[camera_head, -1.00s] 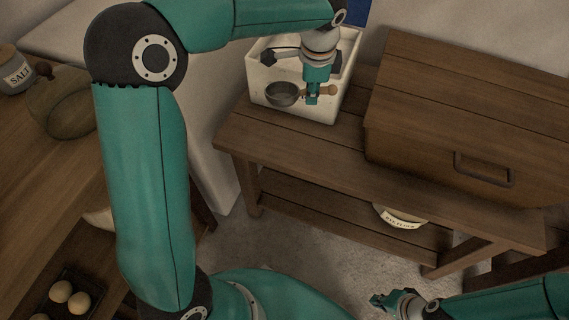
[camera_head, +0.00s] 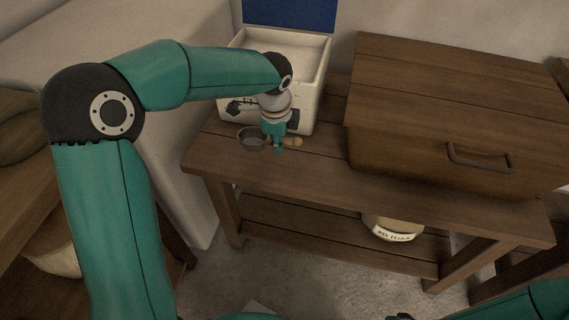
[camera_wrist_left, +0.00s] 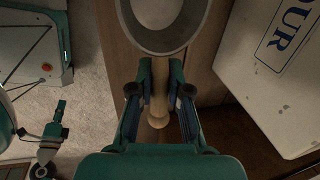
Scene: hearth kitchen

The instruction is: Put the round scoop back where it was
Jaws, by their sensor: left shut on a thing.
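The round scoop, with a grey metal bowl (camera_head: 252,138) and a pale wooden handle (camera_head: 293,141), is in front of the white flour bin (camera_head: 316,92), low over the bench top. I cannot tell whether it touches the boards. My left gripper (camera_head: 277,147) is shut on the handle. In the left wrist view the handle (camera_wrist_left: 158,100) lies between the fingers (camera_wrist_left: 160,78), and the bowl (camera_wrist_left: 165,40) is beyond them, cut by the top edge. My right gripper (camera_wrist_left: 58,130) shows small at the left of the wrist view, away from the scoop; its jaw state is unclear.
The bin stands open at the back of the wooden bench (camera_head: 300,175), its blue lid (camera_head: 290,14) raised. A large wooden box (camera_head: 450,120) fills the bench's right side. A rye flour container (camera_head: 392,228) is on the lower shelf. The bench front is clear.

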